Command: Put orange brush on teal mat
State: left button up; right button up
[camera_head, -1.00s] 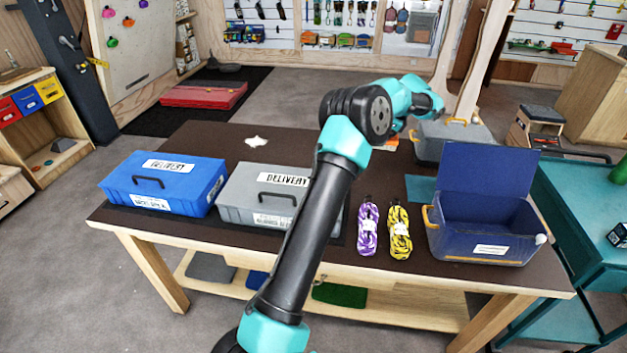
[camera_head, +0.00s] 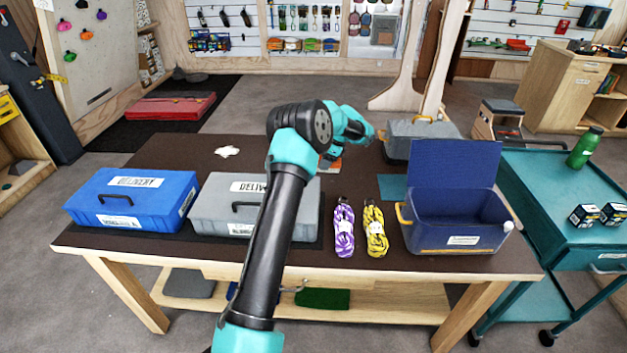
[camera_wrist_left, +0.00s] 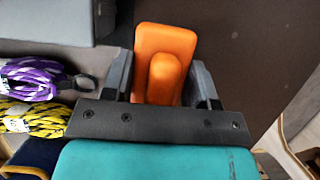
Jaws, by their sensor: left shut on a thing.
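The orange brush (camera_wrist_left: 165,45) is between the two dark fingers of my left gripper (camera_wrist_left: 163,85) in the left wrist view. The gripper is shut on it, and the dark tabletop lies beneath. In the head view my left arm reaches over the table, and its wrist hides most of the gripper; a small orange patch (camera_head: 334,166) shows below it. The teal mat (camera_head: 391,186) lies flat on the table, right of the gripper and partly hidden by the open blue box. My right gripper is not in view.
A purple rope (camera_head: 344,229) and a yellow rope (camera_head: 375,231) lie left of the open blue box (camera_head: 455,225). A grey case (camera_head: 215,205) and a blue case (camera_head: 135,200) stand at the left. A grey box (camera_head: 420,138) stands behind the mat.

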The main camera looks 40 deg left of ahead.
pick_arm(q)
jog(key=shift+f, duration=2)
jog(key=shift+f, duration=1.9)
jog(key=shift+f, duration=0.1)
jog(key=o, duration=0.9)
jog(key=shift+o, duration=0.2)
jog(key=v, duration=1.2)
